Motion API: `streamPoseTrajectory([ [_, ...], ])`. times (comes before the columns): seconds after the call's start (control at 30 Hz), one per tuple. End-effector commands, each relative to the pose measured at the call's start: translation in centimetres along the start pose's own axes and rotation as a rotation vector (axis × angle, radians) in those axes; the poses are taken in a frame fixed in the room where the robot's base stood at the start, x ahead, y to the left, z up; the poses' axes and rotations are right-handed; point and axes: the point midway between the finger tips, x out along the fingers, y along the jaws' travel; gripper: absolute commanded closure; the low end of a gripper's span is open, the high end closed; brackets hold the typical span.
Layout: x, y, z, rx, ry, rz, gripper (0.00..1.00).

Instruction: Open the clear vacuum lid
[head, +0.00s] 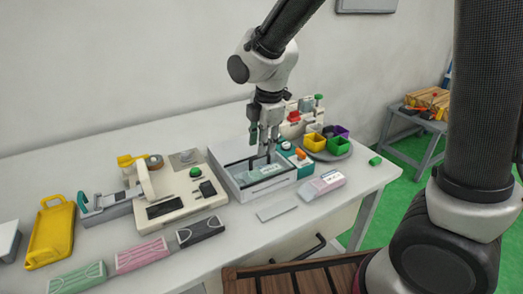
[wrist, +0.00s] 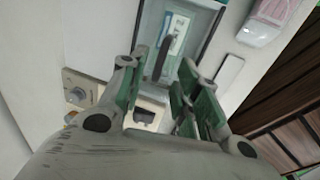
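The clear vacuum lid (head: 240,164) lies over the white vacuum box (head: 268,187) in the middle of the table. It looks closed, and a pale teal pack (head: 264,171) shows through it. In the wrist view the clear lid (wrist: 208,22) has a dark bar-like handle (wrist: 165,58) standing near its edge. My gripper (head: 263,150) points down over the lid. In the wrist view my gripper (wrist: 163,68) has its green-padded fingers apart, with the handle showing in the gap between them. I cannot tell whether a finger touches it.
A cream sealing machine (head: 178,208) stands left of the box. A teal device (head: 297,157) and colored cups on a grey plate (head: 338,155) stand to the right. A pink-and-white pack (head: 321,186) and flat grey strip (head: 277,212) lie close in front.

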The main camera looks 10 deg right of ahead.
Motion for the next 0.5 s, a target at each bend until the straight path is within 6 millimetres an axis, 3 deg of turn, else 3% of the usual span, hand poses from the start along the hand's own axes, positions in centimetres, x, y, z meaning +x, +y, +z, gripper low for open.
streamPoseTrajectory([
  [0.2,2.9,0.0,0.0,0.002,0.000,-0.001,0.68],
  [0.5,3.5,0.0,0.0,0.003,0.000,0.001,0.68],
])
